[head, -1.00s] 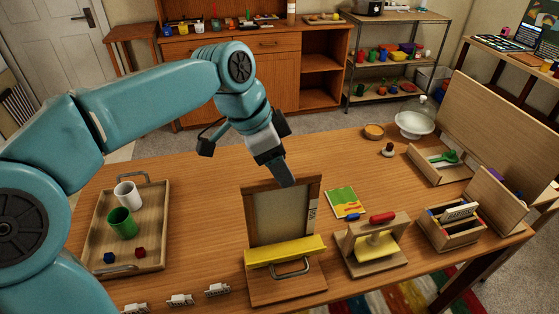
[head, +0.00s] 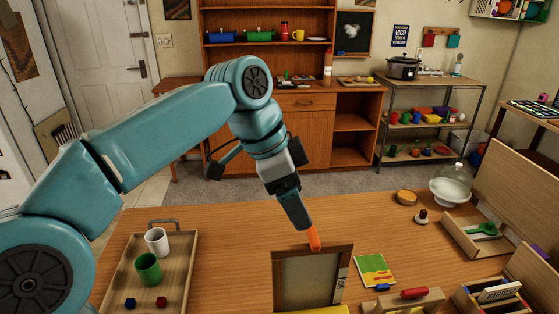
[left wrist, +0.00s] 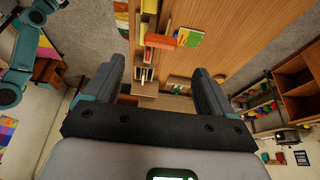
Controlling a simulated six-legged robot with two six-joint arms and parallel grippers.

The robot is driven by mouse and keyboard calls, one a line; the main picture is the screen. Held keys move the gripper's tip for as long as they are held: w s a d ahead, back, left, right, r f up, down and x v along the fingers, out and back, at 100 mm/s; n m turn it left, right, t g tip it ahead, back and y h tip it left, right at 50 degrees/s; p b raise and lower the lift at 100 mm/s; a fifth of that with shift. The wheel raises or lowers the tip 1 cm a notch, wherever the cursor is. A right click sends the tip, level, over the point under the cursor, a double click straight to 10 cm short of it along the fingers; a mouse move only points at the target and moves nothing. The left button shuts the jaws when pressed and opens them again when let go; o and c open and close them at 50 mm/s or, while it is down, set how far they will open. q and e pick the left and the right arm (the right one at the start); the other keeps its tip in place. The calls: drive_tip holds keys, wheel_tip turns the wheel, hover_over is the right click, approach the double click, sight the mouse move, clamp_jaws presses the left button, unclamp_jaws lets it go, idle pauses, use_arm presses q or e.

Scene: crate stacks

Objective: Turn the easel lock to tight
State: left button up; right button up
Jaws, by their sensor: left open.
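The easel (head: 312,282) stands at the bottom middle of the head view; its dark-framed pale panel shows and its lower part is cut off. An orange bar (head: 314,238), which looks like the easel lock, stands up at its top edge. My left gripper (head: 305,222) is over the easel's top, with its tip at the orange bar. In the left wrist view the two fingers (left wrist: 162,80) are apart, and the orange bar (left wrist: 160,41) lies beyond the gap between them. I cannot tell whether they touch it. No tight marking is readable. My right gripper is not in view.
A wooden tray (head: 187,262) with a white mug (head: 157,241) and a green mug (head: 148,269) is to the left. A bright booklet (head: 375,270) and a red-handled wooden piece (head: 405,300) are right of the easel. The table between the tray and easel is clear.

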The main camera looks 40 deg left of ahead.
use_arm(q)
drive_tip(key=p+v, duration=0.1)
drive_tip(key=v, duration=0.7)
idle(0.4)
